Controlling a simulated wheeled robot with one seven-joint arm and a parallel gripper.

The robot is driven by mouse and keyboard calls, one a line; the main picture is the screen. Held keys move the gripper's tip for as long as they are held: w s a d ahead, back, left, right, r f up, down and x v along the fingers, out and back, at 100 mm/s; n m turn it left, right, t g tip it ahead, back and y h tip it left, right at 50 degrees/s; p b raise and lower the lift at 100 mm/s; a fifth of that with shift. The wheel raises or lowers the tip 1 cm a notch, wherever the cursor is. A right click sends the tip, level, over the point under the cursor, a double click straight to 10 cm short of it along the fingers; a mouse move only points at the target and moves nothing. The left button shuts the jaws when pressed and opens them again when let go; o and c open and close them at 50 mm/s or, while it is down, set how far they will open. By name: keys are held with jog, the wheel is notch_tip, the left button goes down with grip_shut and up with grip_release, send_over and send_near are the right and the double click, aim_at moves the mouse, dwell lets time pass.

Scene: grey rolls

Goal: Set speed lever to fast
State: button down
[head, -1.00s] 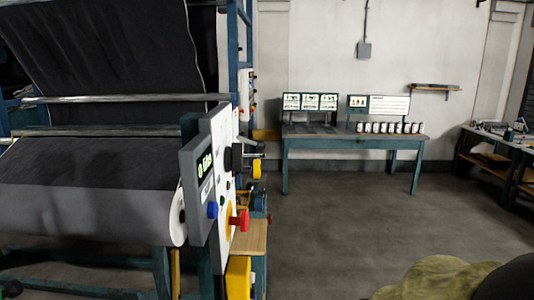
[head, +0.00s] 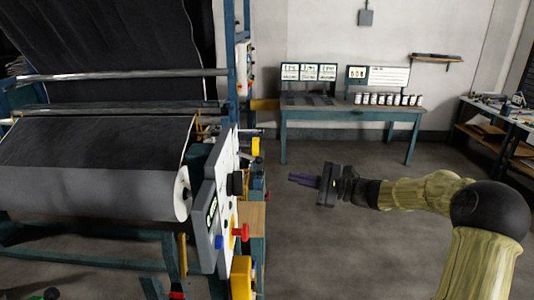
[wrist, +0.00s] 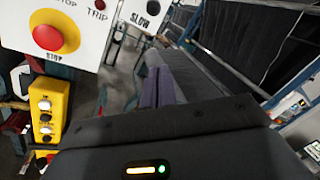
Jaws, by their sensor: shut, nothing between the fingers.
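The white control panel (head: 225,190) stands edge-on at the right end of the roll machine. It also shows in the wrist view (wrist: 88,17), with the labels STOP, TRIP and SLOW. A black knob (head: 237,183) sticks out from its face; I cannot tell whether it is the speed lever. In the wrist view, a dark part (wrist: 155,7) shows just above the SLOW label, cut off by the top edge. The lever's setting and any FAST label are not visible. My gripper (head: 291,179) is shut and empty, right of the panel and apart from it.
A red stop button (head: 241,232) juts from the panel's lower part. Below it is a yellow box (head: 241,278), with buttons visible in the wrist view (wrist: 47,115). A grey roll (head: 90,190) lies left. A teal bench (head: 345,115) stands behind; the floor between is clear.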

aim_at(249, 157)
jog(key=shift+w+r, duration=0.1)
jog(key=shift+r, duration=0.1)
jog(key=shift+a, duration=0.1)
jog(key=a+r+p, duration=0.3)
jog(key=a+p, duration=0.4)
jog(key=a, duration=0.1)
jog(key=shift+a+r, duration=0.3)
jog(key=shift+d+r, duration=0.1)
dwell(0.3)
jog(key=shift+d+r+h+p, duration=0.2)
jog(key=shift+r+h+p, duration=0.2)
jog(key=shift+h+p, duration=0.1)
